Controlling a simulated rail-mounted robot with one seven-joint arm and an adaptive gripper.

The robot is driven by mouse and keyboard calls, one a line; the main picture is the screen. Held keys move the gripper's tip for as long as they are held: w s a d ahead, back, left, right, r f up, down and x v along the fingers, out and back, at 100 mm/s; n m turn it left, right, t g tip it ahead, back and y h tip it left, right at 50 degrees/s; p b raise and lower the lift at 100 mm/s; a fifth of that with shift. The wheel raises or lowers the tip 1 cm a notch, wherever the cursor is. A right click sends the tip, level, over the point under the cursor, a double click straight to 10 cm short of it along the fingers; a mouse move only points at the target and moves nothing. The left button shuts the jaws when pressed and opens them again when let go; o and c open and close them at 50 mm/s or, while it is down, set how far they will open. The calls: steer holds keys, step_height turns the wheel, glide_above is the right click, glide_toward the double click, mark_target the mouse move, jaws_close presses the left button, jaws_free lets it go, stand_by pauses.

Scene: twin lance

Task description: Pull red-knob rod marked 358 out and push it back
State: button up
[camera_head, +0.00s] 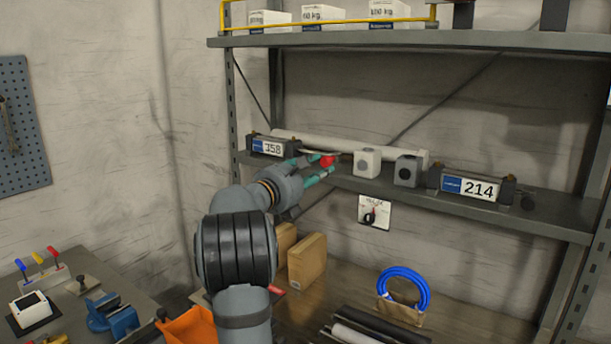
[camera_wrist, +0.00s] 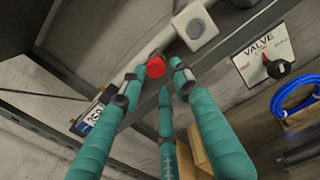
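The red knob (camera_head: 327,161) is at shelf height, right of the plate marked 358 (camera_head: 268,147). My gripper (camera_head: 318,168) reaches up to the knob from the left and front, with its teal fingers spread. In the wrist view the red knob (camera_wrist: 156,67) is just past the gap between the fingertips of my gripper (camera_wrist: 155,86). The fingers look apart from it, though exact contact is hard to tell. The 358 plate (camera_wrist: 93,115) is partly hidden behind the left finger. The rod behind the knob is mostly hidden.
A plate marked 214 (camera_head: 468,186) and two blocks, one white (camera_head: 367,162) and one grey (camera_head: 407,171), stand on the same shelf. A valve card (camera_head: 375,213) hangs below the shelf edge. Cardboard boxes (camera_head: 307,260) and a blue hose coil (camera_head: 405,283) sit lower.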

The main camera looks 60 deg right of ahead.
steer(key=a, duration=0.6)
steer(key=shift+w+a, duration=0.25)
steer(key=shift+w, duration=0.1)
